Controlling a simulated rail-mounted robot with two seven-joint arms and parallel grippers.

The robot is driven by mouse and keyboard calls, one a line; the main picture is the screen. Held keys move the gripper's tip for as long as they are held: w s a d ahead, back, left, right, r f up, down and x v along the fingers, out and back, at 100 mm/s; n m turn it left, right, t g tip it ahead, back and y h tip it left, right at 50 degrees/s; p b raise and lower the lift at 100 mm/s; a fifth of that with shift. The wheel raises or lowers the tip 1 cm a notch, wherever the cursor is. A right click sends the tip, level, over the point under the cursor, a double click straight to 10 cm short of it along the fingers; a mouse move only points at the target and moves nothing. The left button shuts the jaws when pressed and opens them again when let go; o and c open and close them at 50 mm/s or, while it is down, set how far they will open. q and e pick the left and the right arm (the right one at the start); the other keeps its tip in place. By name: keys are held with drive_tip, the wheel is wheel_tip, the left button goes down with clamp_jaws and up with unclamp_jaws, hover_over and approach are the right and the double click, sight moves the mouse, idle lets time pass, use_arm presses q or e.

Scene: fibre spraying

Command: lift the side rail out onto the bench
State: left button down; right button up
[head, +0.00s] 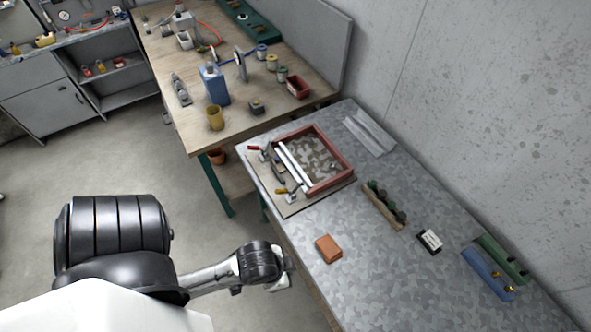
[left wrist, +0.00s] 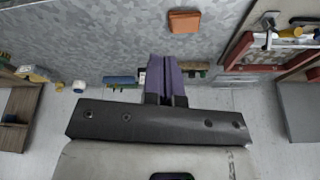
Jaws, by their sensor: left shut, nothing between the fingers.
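A square red-brown frame (head: 341,150) lies on a board on the metal-topped bench (head: 345,230). Two pale bars (head: 293,165) run along its left side; I cannot tell which part is the side rail. Red-handled (head: 254,148) and yellow-handled (head: 281,190) clamps sit beside it. My left gripper (head: 284,272) is at the bench's near edge, apart from the frame. In the left wrist view its purple fingers (left wrist: 166,78) are together and empty, and part of the red frame (left wrist: 235,57) shows at the right. My right gripper is not in view.
An orange block (head: 328,249) lies on the bench near my left gripper. A wooden rack (head: 382,207), a small dark label stand (head: 429,241) and blue and green holders (head: 488,274) stand farther right. Bare bench lies between. A bent metal sheet (head: 370,135) lies behind the frame.

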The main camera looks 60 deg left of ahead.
use_arm(q)
drive_tip(key=c, duration=1)
unclamp_jaws()
drive_tip(key=shift+f, duration=0.1)
